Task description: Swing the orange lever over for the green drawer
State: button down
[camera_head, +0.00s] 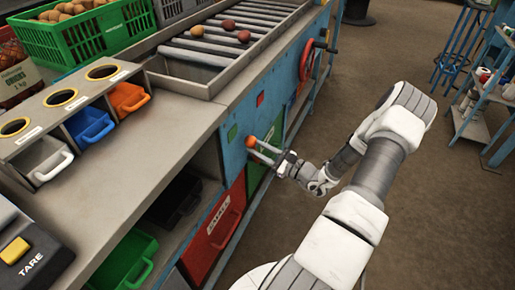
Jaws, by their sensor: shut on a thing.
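The orange lever's round knob (250,141) shows on the blue front panel of the workbench, near the middle of the view. My gripper (257,149) reaches it from the right and is shut on the lever at its knob. The lever's shaft is too small and covered to make out. The green drawer front (255,176) is below the knob in the bench's side, partly hidden by my gripper and arm.
A red drawer (214,231) with a label and handle is nearer on the bench side. A red handwheel (306,59) is farther along. A roller conveyor (210,50) carries several round fruits. The floor to the right is open, with a blue shelf (497,75) beyond.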

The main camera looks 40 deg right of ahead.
jog(key=shift+s+a+f+n, duration=0.2)
jog(key=shift+a+n, duration=0.15)
jog(key=shift+n, duration=0.15)
jog(key=shift+s+a+f+n, duration=0.1)
jog(key=shift+s+a+n, duration=0.05)
jog(key=shift+a+n, duration=0.3)
jog(key=c, duration=0.6)
grip_release()
jog(key=shift+c, duration=0.2)
jog(key=shift+s+d, duration=0.1)
jog(key=p+v, duration=0.2)
jog(key=v, duration=1.5)
jog(key=shift+f, duration=0.35)
jog(key=shift+s, duration=0.1)
